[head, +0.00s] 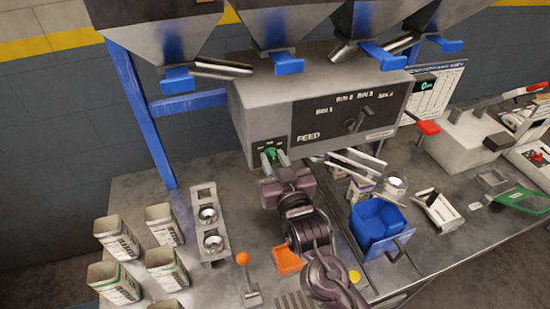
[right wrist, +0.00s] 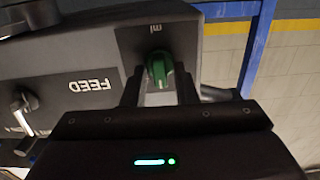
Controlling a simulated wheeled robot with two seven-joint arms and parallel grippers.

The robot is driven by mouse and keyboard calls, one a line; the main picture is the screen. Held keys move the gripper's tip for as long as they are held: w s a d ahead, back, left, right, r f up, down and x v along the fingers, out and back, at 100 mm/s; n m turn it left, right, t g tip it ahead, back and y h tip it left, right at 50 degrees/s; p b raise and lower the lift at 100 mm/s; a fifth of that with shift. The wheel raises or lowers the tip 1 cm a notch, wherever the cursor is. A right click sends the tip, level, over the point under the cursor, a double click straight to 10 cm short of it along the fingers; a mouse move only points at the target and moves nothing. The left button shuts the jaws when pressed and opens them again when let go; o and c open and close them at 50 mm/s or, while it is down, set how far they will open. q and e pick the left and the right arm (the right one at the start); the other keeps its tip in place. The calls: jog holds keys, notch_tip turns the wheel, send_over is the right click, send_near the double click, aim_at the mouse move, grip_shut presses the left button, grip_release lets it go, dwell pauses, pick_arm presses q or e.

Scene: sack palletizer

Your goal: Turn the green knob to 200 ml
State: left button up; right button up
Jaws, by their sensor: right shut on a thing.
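The green knob (head: 271,155) sits on a dark plate at the lower left of the grey feed box in the head view. In the right wrist view the green knob (right wrist: 160,69) has a pale pointer line, and "ml" is printed beside it; the other scale marks are too small or hidden to read. My right gripper (head: 274,158) reaches up to the box, its fingers on both sides of the knob. In the right wrist view the right gripper (right wrist: 160,88) is shut on the knob. My left gripper is not in view.
The feed box (head: 245,100) carries a bin selector (head: 356,120) right of the knob. Hoppers with blue gates hang above. Several open tins (head: 118,240), a steel rack (head: 208,225), an orange-topped lever (head: 243,260) and a blue bin (head: 378,222) stand on the table.

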dwell(0.4)
jog(key=o, duration=0.7)
jog(key=shift+s+d+f, duration=0.1)
jog(key=shift+s+f, duration=0.05)
jog(key=shift+s, duration=0.25)
jog(key=b+v, duration=0.3)
jog(key=v, duration=0.4)
